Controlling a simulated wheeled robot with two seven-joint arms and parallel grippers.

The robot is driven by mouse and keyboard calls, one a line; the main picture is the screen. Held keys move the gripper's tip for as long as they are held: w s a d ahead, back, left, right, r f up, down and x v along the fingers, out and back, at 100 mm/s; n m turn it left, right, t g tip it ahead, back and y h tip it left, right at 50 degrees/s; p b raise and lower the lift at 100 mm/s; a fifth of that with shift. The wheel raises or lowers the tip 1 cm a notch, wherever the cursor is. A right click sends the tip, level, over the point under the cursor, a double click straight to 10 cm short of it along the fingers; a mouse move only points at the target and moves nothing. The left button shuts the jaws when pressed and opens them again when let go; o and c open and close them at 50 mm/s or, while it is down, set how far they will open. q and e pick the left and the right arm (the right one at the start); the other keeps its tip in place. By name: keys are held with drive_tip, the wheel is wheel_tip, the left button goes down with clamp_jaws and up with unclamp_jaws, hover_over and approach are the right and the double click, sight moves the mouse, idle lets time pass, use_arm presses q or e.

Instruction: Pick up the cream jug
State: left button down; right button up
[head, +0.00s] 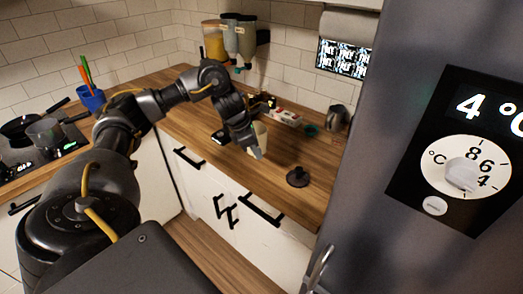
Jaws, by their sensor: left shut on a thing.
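The cream jug (261,133) is a pale cream vessel on the wooden counter, seen at the right of my left gripper. My left arm reaches in from the left, and the left gripper (243,148) points down at the jug, shut on it. The gripper's fingers and hand hide much of the jug, and I cannot tell whether its base is touching the counter. My right gripper is not in the head view.
A dark round object (297,177) stands near the counter's front edge, right of the jug. A metal pitcher (337,118) and a white box (287,117) stand behind. A blue utensil cup (91,99) and pans on a hob are at left. A grey fridge (365,190) bounds the right.

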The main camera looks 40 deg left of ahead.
use_arm(q)
drive_tip(key=s+d+r, duration=0.1)
drive_tip(key=s+r, duration=0.1)
drive_tip(key=s, duration=0.3)
drive_tip(key=shift+s+r, duration=0.3)
drive_tip(key=shift+s, duration=0.1)
